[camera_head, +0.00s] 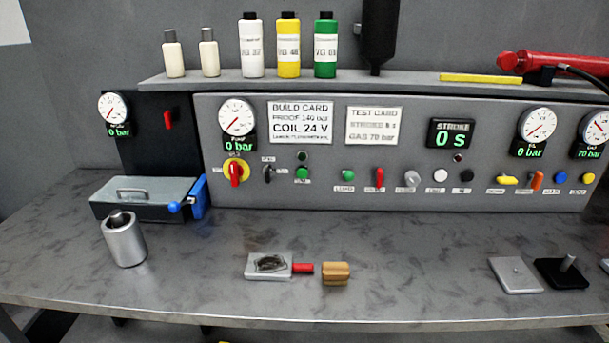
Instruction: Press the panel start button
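The grey control panel (330,195) runs along the back of the bench. A green button (302,173) sits on it under a small dark green lamp (302,155), right of the black selector (267,172). A second green button (348,174) sits further right, beside a red lever (379,177). The small labels under both green buttons are too small to read surely, so I cannot tell which one is the start button. A display (451,133) reads "STROKE 0 s". Neither of my grippers is in view.
On the metal bench (400,255) stand a steel cylinder (124,242), a small grey tray (268,274) with a red handle, a tan block (336,273) and flat plates (515,275) at right. A lidded box (145,198) with a blue clamp is at left. Bottles (289,50) stand on the shelf.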

